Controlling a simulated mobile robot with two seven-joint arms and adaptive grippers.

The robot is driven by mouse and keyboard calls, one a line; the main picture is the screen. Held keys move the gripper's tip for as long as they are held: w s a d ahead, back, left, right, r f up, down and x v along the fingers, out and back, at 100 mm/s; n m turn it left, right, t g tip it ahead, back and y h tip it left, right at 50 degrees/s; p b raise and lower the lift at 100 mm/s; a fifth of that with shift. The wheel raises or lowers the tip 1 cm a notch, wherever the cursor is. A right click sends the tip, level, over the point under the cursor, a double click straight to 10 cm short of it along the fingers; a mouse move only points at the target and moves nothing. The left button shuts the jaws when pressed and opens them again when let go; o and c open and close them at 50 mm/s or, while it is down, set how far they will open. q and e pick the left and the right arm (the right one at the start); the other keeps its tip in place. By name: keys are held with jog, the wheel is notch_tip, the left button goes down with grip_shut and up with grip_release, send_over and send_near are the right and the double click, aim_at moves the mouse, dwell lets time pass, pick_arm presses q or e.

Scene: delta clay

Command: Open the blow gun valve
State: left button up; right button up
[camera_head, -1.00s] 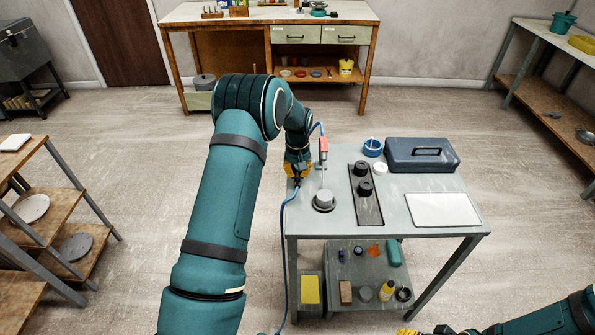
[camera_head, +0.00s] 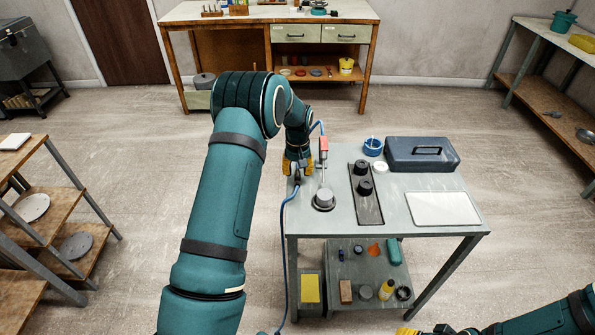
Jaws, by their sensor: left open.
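The blow gun (camera_head: 323,146) has a red body and stands upright on a thin rod above a round grey base near the left side of the grey work table. A blue hose (camera_head: 284,215) runs up past the table's left edge. A small dark fitting (camera_head: 297,179), perhaps the valve, sits on the hose line at that edge; its handle position is too small to tell. My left gripper (camera_head: 298,168) is open just above this fitting, its yellow fingers spread apart, with nothing visibly held. My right gripper (camera_head: 408,331) shows only as yellow tips at the bottom edge.
On the table (camera_head: 425,232) are a dark tray (camera_head: 368,208) with black round parts, a blue toolbox (camera_head: 421,153), a blue tape roll (camera_head: 373,147) and a white panel (camera_head: 443,209). The lower shelf (camera_head: 343,275) holds small items. Floor left of the table is clear.

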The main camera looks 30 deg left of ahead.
aim_at(298, 172)
pick_arm(q)
notch_tip(298, 172, up, 11)
jog(key=shift+r, duration=0.15)
dwell(0.7)
